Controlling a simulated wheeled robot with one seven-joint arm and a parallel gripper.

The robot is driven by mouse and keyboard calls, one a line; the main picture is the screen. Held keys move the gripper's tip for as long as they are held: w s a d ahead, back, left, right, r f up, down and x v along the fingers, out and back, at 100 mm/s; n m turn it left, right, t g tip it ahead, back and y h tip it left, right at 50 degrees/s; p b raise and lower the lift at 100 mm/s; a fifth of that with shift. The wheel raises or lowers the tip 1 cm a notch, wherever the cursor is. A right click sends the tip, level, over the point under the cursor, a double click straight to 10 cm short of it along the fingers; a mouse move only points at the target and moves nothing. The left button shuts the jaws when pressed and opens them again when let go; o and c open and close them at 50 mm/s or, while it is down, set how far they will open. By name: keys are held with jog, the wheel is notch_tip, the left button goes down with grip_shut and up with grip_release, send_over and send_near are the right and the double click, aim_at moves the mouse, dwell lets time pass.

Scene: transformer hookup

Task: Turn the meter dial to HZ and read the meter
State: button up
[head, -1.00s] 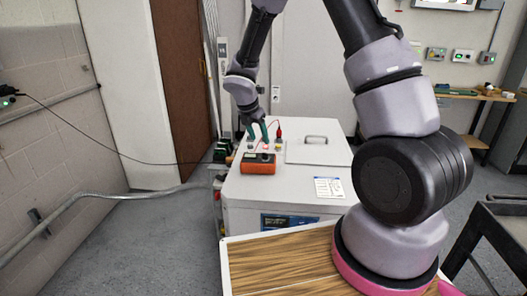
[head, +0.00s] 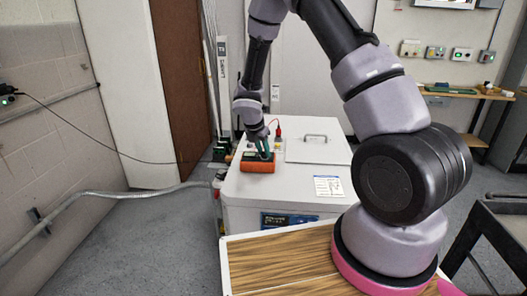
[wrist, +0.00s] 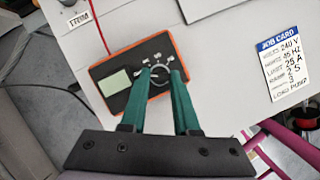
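The orange and black meter (head: 257,165) lies on top of the white cabinet. In the wrist view the meter (wrist: 105,95) shows a pale green screen (wrist: 115,83) with no readable figures. Its round dial (wrist: 160,72) has small white marks around it, too small to read. My gripper (head: 264,154) is down over the meter. In the wrist view the two green fingers of my gripper (wrist: 161,71) are spread apart, one on either side of the dial. I cannot tell whether they touch it. They hide part of the dial's rim and pointer.
The white cabinet top (head: 305,170) has a handled lid (head: 316,142) and a red plug (head: 278,131) behind the meter. A job card (head: 328,186) lies at the front right; it also shows in the wrist view (wrist: 283,65). A wooden surface (head: 280,265) is nearer.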

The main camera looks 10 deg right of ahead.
grip_shut()
jog(key=m, duration=0.2)
jog(key=m+g, duration=0.1)
jog(key=m, duration=0.1)
jog(key=m+g, duration=0.1)
jog(key=shift+w+a+m+h, duration=0.15)
jog(key=shift+w+m+h, duration=0.1)
jog(key=shift+m+h, duration=0.15)
jog(key=m+g, duration=0.1)
jog(key=m, duration=0.3)
jog(key=m+g, duration=0.1)
jog(key=m, duration=0.1)
jog(key=shift+w+g, duration=0.25)
jog(key=shift+g, duration=0.05)
jog(key=m+g, duration=0.1)
jog(key=m, duration=0.2)
jog(key=m+g+y, duration=0.1)
jog(key=m, duration=0.2)
jog(key=shift+w+d+m, duration=0.2)
jog(key=shift+m, duration=0.2)
jog(key=m+y, duration=0.1)
jog(key=m, duration=0.1)
jog(key=m+y, duration=0.1)
jog(key=m, duration=0.2)
jog(key=shift+d+g, duration=0.15)
jog(key=shift+g, duration=0.25)
jog(key=shift+m, duration=0.3)
jog(key=o, duration=0.9)
grip_release()
